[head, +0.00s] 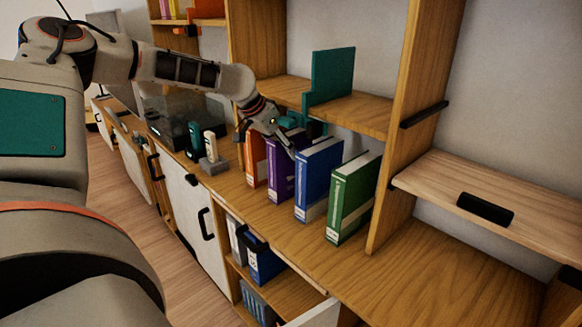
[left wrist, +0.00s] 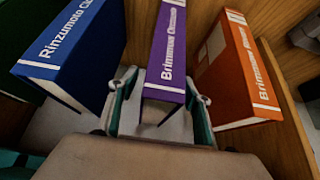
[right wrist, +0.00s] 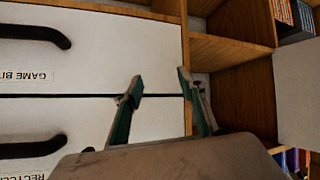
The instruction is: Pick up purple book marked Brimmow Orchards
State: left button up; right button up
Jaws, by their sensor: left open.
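The purple book (head: 280,183) stands upright on the wooden counter between an orange book and a blue book. In the left wrist view its purple spine (left wrist: 166,45) shows white lettering starting "Brimmow", the rest too small to read surely. My left gripper (head: 281,143) is at the book's upper part, partly hiding it in the head view. In the left wrist view my left gripper (left wrist: 160,92) is open, one finger on each side of the purple spine. My right gripper (right wrist: 157,85) is open and empty in front of white cabinet doors.
The blue book (head: 318,180) and green book (head: 354,197) stand to the right, the orange book (head: 256,160) to the left. A teal bookend-like piece (head: 331,76) sits on the shelf above. The counter in front is clear; a lower cabinet door (head: 187,222) faces the aisle.

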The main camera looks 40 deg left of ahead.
aim_at(290, 165)
pick_arm(q)
jog(key=x, duration=0.4)
jog(key=shift+f+b, duration=0.15)
jog(key=shift+b, duration=0.2)
pick_arm(e)
jog(key=shift+s+f, duration=0.4)
jog(key=shift+f, duration=0.3)
pick_arm(q)
jog(key=shift+c, duration=0.5)
jog(key=c, duration=1.3)
jog(key=shift+w, duration=0.1)
grip_shut()
jog(key=shift+r, duration=0.2)
pick_arm(e)
jog(key=shift+w, duration=0.1)
